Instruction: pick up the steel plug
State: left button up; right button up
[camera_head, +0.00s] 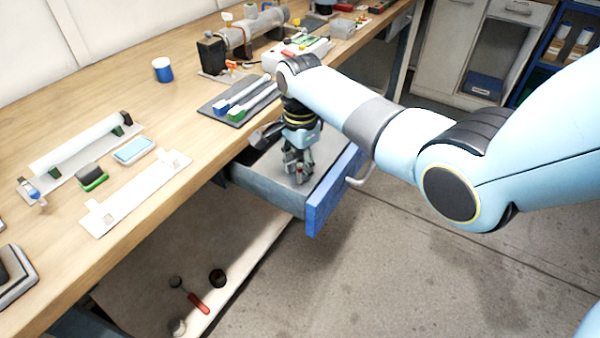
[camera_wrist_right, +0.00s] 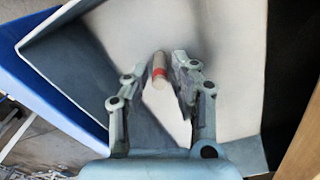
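The open drawer (camera_head: 335,190) has a blue front, and my right gripper (camera_head: 299,172) points down into it. In the right wrist view, a small pale cylinder with a red band (camera_wrist_right: 159,72), which may be the steel plug, is in the drawer. The fingers of my right gripper (camera_wrist_right: 160,75) are apart, with the cylinder between their tips. The right finger looks very close to it; I cannot tell whether they touch. In the head view the cylinder is hidden by the gripper. My left gripper is not in view.
The drawer's walls (camera_wrist_right: 70,72) surround the gripper closely. The wooden bench (camera_head: 180,125) above holds a dark tray with tubes (camera_head: 238,103), a blue and white cup (camera_head: 163,70) and white holders. A lower shelf (camera_head: 150,270) carries a red-handled tool (camera_head: 197,303). The floor at right is clear.

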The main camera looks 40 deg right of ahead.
grip_shut()
jog(key=shift+r, duration=0.1)
